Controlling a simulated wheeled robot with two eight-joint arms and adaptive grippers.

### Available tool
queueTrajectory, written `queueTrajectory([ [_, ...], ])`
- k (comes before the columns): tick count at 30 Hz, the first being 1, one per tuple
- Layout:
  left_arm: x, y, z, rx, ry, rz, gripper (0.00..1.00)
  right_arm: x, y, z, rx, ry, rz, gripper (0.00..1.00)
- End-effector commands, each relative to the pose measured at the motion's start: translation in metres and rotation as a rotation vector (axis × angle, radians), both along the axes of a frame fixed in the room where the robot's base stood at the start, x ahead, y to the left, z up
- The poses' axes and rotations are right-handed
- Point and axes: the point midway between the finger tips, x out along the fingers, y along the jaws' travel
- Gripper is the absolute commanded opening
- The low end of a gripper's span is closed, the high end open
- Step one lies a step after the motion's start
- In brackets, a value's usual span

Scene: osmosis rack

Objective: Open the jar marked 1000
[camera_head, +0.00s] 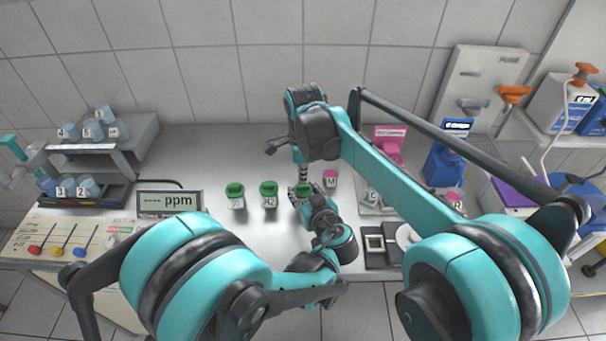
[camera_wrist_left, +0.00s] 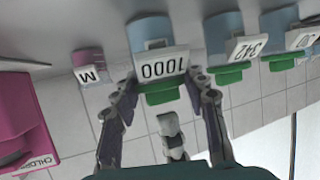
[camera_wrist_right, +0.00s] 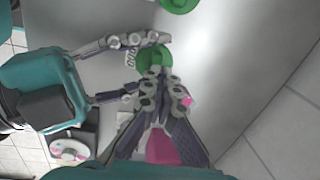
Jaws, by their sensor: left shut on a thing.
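The jar marked 1000 (camera_wrist_left: 150,45) is light blue with a green lid (camera_wrist_left: 160,92) on it; it appears inverted in the left wrist view. My left gripper (camera_wrist_left: 165,88) has its fingers on both sides of this jar, shut on it. In the head view, the jar's green lid (camera_head: 303,189) shows between my two grippers, and the left gripper (camera_head: 307,198) partly hides the jar. My right gripper (camera_head: 302,176) comes down from above. In the right wrist view, its fingertips (camera_wrist_right: 163,90) are close together beside the green lid (camera_wrist_right: 152,58); whether they grip it is unclear.
Two more green-lidded jars, one marked 342 (camera_head: 268,200) and another (camera_head: 236,202), stand to the left. A pink-lidded jar marked M (camera_head: 330,178) stands close on the right. A ppm display (camera_head: 170,201) and a rack of blue cups (camera_head: 100,160) are farther left.

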Motion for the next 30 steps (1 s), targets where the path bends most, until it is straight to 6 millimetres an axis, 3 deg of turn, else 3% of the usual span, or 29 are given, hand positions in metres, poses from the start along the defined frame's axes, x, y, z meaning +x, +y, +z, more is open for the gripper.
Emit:
queueTrajectory([
  [12, 0.000, 0.000, 0.000, 0.000, 0.000, 0.000, 0.00, 0.000, 0.000, 0.011, -0.009, 0.133, -0.001, 0.00],
  [24, 0.000, 0.000, 0.000, 0.000, 0.000, 0.000, 0.00, 0.000, 0.000, 0.012, -0.010, 0.139, 0.000, 0.00],
  [25, 0.000, 0.000, 0.000, 0.000, 0.000, 0.000, 0.00, 0.000, 0.000, 0.012, -0.010, 0.139, 0.000, 0.04],
  [27, 0.000, 0.000, 0.000, 0.000, 0.000, 0.000, 0.00, 0.000, 0.000, 0.012, -0.010, 0.139, 0.000, 0.22],
  [30, 0.000, 0.000, 0.000, 0.000, 0.000, 0.000, 0.00, 0.000, 0.000, 0.012, -0.010, 0.139, 0.000, 0.23],
])
